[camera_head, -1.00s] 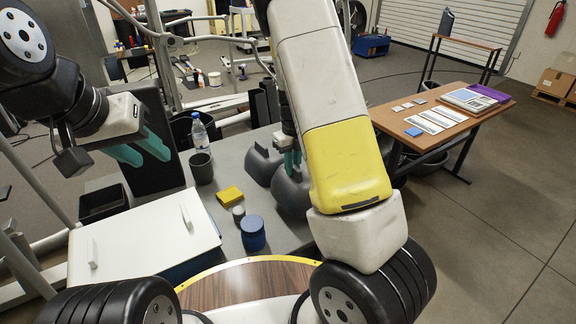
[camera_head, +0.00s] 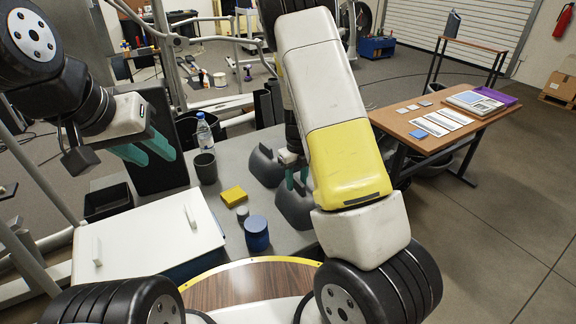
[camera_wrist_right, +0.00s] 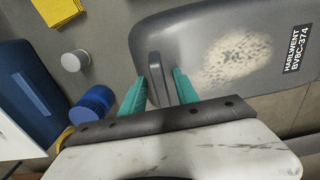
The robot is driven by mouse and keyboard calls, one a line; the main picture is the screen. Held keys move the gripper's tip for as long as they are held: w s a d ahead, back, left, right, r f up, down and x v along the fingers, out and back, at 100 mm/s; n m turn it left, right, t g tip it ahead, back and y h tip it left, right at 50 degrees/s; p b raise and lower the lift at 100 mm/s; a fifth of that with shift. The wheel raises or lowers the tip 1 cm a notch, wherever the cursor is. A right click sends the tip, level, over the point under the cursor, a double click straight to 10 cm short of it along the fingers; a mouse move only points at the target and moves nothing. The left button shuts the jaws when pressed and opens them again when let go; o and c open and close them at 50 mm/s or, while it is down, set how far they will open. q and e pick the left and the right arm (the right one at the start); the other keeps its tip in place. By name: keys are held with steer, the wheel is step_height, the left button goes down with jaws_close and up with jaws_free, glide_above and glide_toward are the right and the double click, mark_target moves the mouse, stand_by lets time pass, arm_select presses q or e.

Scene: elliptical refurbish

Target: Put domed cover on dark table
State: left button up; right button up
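Two dark grey domed covers with upright handles stand on the dark grey table (camera_head: 232,160) in the head view: a rear one (camera_head: 264,170) and a front one (camera_head: 294,208), partly behind my right arm. My right gripper (camera_head: 297,178) is low at the front cover. In the right wrist view the gripper (camera_wrist_right: 161,85) has its teal fingers on either side of the handle of a domed cover (camera_wrist_right: 215,20), with narrow gaps seeming to show. This cover has a pale speckled patch and a label. My left gripper (camera_head: 148,153) is open and empty at the left.
A blue jar (camera_head: 257,234), a small grey cylinder (camera_head: 242,213), a yellow block (camera_head: 234,196), a dark cup (camera_head: 205,168) and a bottle (camera_head: 203,131) stand near the covers. A white panel (camera_head: 145,235) lies left. A wooden table (camera_head: 425,138) with papers stands right.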

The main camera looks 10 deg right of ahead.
steer(key=s+a+r+n+t+y, duration=0.1)
steer(key=s+r+n, duration=0.25)
steer(key=r, duration=0.65)
steer(key=s+r+n+y, duration=0.1)
steer(key=s+r+n, duration=0.3)
steer(key=r, duration=0.6)
steer(key=s+r+n+t, duration=0.1)
steer(key=s+r+n, duration=0.2)
steer(key=s+n, duration=0.2)
steer(key=s+r+n+t, duration=0.2)
steer(key=s+r+n, duration=0.2)
steer(key=n, duration=0.7)
steer(key=s+a+r+n+t, duration=0.1)
steer(key=s+r+n+t, duration=0.1)
steer(key=s+r+n, duration=0.2)
steer(key=s+n, duration=0.3)
steer(key=n, duration=0.2)
steer(key=shift+s+r, duration=0.25)
steer(key=shift+s, duration=0.15)
